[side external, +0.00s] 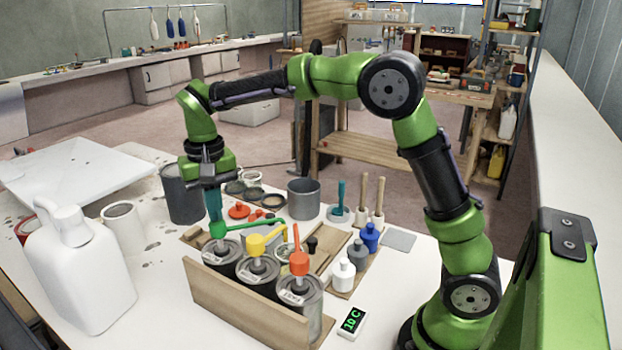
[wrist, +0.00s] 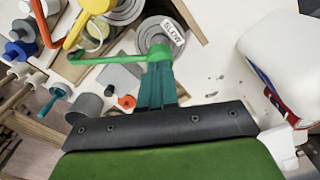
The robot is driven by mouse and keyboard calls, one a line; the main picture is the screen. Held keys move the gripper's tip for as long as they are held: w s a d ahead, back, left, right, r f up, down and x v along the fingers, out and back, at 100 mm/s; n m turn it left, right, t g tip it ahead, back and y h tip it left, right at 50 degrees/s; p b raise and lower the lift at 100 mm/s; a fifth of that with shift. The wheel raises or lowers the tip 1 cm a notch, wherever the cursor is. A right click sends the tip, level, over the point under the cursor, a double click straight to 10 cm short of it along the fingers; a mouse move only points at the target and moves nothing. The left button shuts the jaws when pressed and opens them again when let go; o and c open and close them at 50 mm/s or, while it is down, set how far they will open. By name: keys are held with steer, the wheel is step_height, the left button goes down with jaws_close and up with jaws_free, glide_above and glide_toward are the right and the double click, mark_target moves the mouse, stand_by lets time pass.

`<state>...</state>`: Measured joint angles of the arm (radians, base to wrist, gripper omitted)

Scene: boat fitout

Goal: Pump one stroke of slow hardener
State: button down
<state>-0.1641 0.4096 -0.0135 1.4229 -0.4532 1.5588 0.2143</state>
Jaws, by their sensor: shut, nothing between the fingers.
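The slow hardener can (wrist: 176,24) carries a label reading SLOW in the wrist view. It also shows in the side view (side external: 221,254), as the left one of three grey cans in a wooden rack. Its green pump head (side external: 218,230) has a long green spout pointing right; the spout also shows in the wrist view (wrist: 103,60). My gripper (side external: 215,218) points down, its teal fingers shut and empty. Its fingertips (wrist: 158,66) are right over the green head and look to touch it. They hide part of the head, so how far it is pressed is unclear.
Yellow (side external: 256,244) and orange-red (side external: 299,262) pumps stand on the neighbouring cans behind a wooden board (side external: 245,307). A white jug (side external: 80,272) is at left. Small bottles (side external: 344,274), a grey pot (side external: 304,199) and a green-lit display (side external: 352,320) stand nearby.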

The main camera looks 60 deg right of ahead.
steer(key=shift+f, duration=1.65)
steer(key=shift+r, duration=2.1)
steer(key=shift+r, duration=1.55)
